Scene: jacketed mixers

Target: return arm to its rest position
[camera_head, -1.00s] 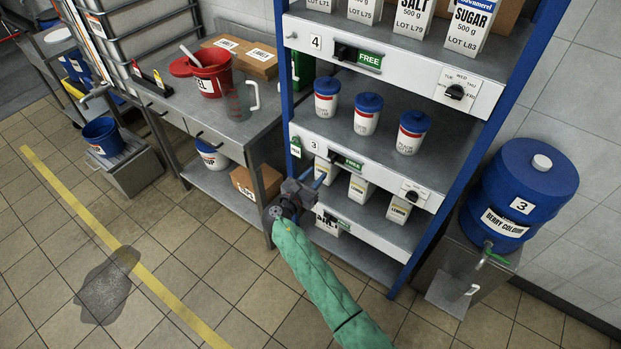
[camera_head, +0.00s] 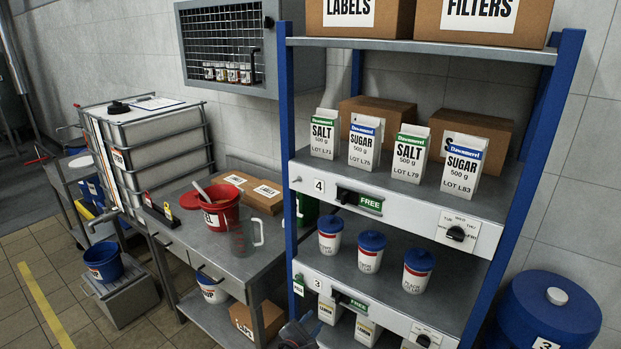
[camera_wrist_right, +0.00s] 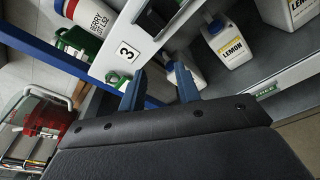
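My right gripper (camera_head: 297,333) shows only in part at the bottom edge of the head view, in front of the shelf rack's lower left side. The green-sleeved arm behind it is out of the picture. In the right wrist view my right gripper (camera_wrist_right: 157,85) has two blue fingers apart, with nothing held between them. Beyond the fingers is the shelf front with the number 3 plate (camera_wrist_right: 127,51). My left gripper is in neither view.
A blue-framed shelf rack (camera_head: 290,140) holds cartons and lidded tubs. A steel table (camera_head: 190,238) with a red bucket (camera_head: 216,210) and a clear jug (camera_head: 240,238) stands left of it. A blue drum (camera_head: 545,310) is at right. Open floor (camera_head: 25,320) shows at lower left.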

